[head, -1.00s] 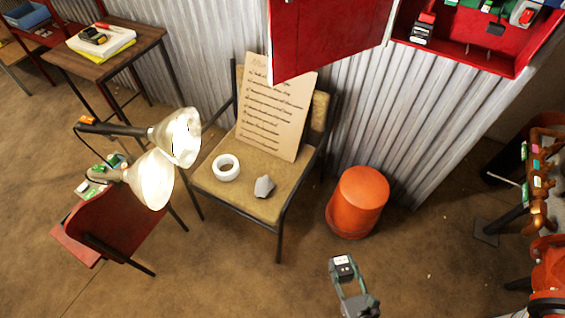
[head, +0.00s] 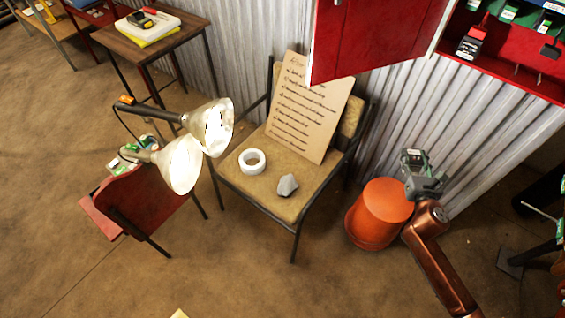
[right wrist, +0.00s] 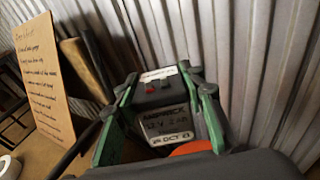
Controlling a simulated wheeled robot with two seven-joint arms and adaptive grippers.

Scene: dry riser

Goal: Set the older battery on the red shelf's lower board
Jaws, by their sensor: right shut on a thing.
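My right gripper (head: 416,168) is shut on a dark battery (head: 411,157), held in the air above the orange bucket. A red frame with a blue bin (head: 82,3) shows only partly at the top left. My left gripper is out of view.
The orange bucket (head: 380,213) stands below the gripper. The chair (head: 262,192) with a cardboard sign (head: 308,108), tape roll and grey stone is left of it. The cabinet's open red door (head: 375,40) juts out above. A lamp (head: 190,150) stands by a red chair (head: 125,205).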

